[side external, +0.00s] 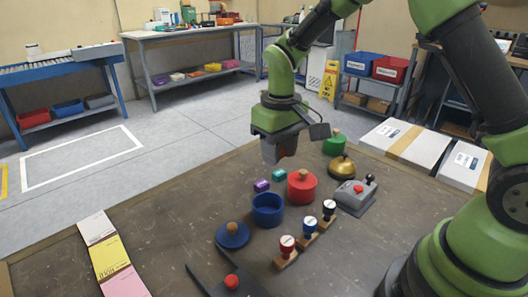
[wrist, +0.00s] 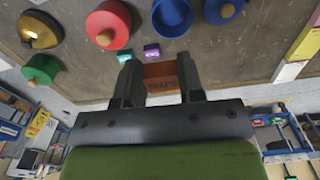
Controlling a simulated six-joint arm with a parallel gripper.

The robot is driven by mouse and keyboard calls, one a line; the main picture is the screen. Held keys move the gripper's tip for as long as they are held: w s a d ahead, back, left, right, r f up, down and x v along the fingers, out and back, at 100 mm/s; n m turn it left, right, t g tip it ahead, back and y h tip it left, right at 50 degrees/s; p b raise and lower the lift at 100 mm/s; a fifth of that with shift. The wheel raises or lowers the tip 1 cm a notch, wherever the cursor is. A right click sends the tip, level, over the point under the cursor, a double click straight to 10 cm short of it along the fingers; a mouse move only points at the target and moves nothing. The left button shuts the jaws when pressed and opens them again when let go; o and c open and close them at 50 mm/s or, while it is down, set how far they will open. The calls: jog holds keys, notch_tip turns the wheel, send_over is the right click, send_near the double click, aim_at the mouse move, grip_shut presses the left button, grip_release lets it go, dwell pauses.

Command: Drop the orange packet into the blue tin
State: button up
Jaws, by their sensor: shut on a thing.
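The orange packet (wrist: 161,84) is between the two fingers of my gripper (wrist: 160,88), which is shut on it. In the side view my gripper (side external: 278,154) hangs above the table, with an orange-brown bit of the packet (side external: 289,146) showing and the rest hidden. The blue tin (side external: 267,213) stands open on the table, in front of and below my gripper. It also shows in the wrist view (wrist: 172,18) at the top, apart from the packet. The blue lid (side external: 232,237) with a brown knob lies on the table beside the tin.
A purple packet (side external: 262,185) and a teal packet (side external: 279,175) lie behind the blue tin. A lidded red tin (side external: 301,190) stands to its right, with a green tin (side external: 334,145) and brass bell (side external: 342,167) beyond. Several stamps, including a red-topped one (side external: 287,244), stand in front.

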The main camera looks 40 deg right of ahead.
jog(key=shift+f, duration=2.9)
jog(key=o, duration=1)
notch_tip(320, 180, up, 10)
jog(key=shift+r, duration=0.1)
jog(key=s+r+m+t+y, duration=0.1)
jog(key=s+r+m+t, duration=0.15)
jog(key=s+r, duration=0.6)
jog(key=s+r+t, duration=0.1)
jog(key=s, duration=0.2)
jog(key=s+r+t, duration=0.1)
jog(key=s+t, duration=0.1)
jog(key=s, duration=0.2)
jog(key=s+r+m+t+y, duration=0.1)
jog(key=s, duration=0.2)
jog(key=shift+s+a+t, duration=0.25)
jog(key=shift+s+t, duration=0.05)
jog(key=shift+t, duration=0.05)
